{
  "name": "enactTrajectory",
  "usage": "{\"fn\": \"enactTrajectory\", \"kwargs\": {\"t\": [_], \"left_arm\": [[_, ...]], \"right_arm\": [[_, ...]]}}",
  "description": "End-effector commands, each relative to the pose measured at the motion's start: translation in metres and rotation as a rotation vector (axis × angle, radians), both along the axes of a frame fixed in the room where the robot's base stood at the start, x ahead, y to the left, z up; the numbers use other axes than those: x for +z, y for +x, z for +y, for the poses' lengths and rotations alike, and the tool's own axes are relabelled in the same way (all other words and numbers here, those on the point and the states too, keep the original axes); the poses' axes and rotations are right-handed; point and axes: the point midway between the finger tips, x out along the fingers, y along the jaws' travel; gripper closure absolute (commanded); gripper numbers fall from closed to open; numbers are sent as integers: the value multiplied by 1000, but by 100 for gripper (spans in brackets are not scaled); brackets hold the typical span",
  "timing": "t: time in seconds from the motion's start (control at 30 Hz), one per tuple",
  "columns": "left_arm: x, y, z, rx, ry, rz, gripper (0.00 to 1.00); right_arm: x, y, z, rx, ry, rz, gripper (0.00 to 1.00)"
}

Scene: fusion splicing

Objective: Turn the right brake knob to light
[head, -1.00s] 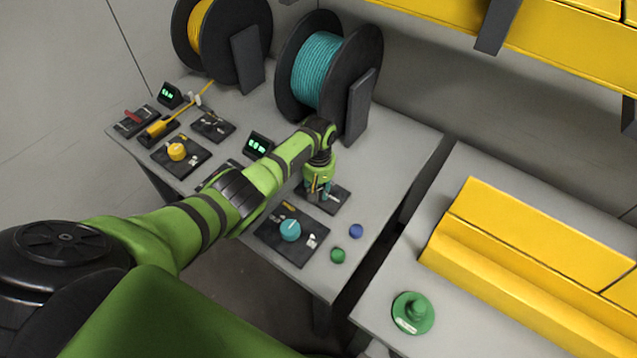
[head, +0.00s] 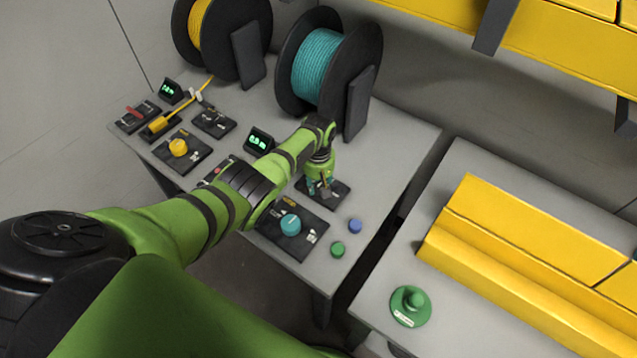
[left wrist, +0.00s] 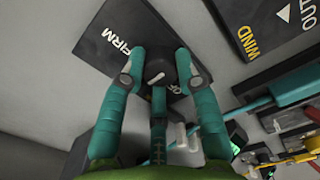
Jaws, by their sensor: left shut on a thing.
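The right brake knob (left wrist: 157,66) is dark with a short white pointer mark and sits on a black plate (left wrist: 120,25) in the left wrist view. The word FIRM shows on the plate to the knob's left; another label is partly hidden behind a finger. No "light" label can be read. My left gripper (left wrist: 158,82) has its teal fingers shut on the knob, around its sides. In the head view, my left gripper (head: 322,187) reaches down over the brake plate (head: 338,195) and hides most of the knob. My right gripper is not in view.
The teal spool (head: 320,65) stands behind my gripper. The plate with the teal knob (head: 290,225) is in front. Green (head: 338,249) and blue (head: 355,226) buttons lie to its right. A small display (head: 258,140) stands left of my wrist. A gap separates the two tables.

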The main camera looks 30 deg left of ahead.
Motion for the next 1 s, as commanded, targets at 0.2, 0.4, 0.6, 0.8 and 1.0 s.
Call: {"fn": "enactTrajectory", "kwargs": {"t": [0.2,0.4,0.6,0.8,1.0], "left_arm": [[-3,-3,-1,-1,-2,8,44],[-1,-2,-1,-1,-1,5,44],[1,-1,0,-2,0,2,44],[18,0,0,-3,0,-1,44],[52,0,0,-3,-1,-2,44]], "right_arm": [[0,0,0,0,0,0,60],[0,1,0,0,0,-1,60],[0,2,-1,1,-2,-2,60],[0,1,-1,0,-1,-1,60],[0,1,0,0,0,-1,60]]}}
